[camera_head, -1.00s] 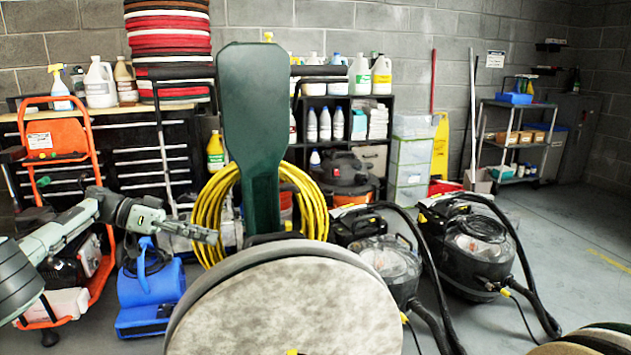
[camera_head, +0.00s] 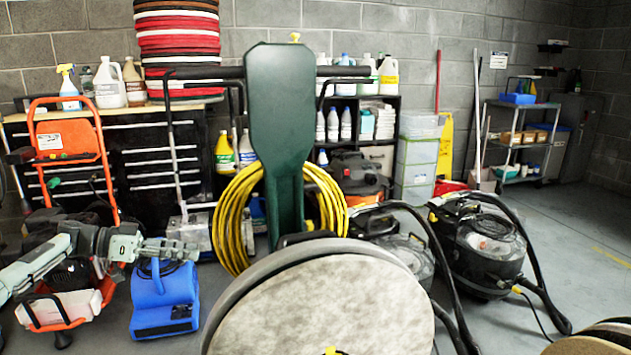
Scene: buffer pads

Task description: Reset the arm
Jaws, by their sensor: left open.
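My left arm comes in from the left, low in the head view. Its gripper (camera_head: 178,249) points right, above and in front of the blue air blower (camera_head: 165,298), and holds nothing that I can see. The gap between its fingers is hard to make out from this side. My right arm and gripper are not in view.
A floor machine with a dark green handle plate (camera_head: 277,130) and a large round pale pad (camera_head: 325,310) fills the near middle. An orange-framed machine (camera_head: 62,140) stands left, black vacuums (camera_head: 483,250) right. Open floor lies far right.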

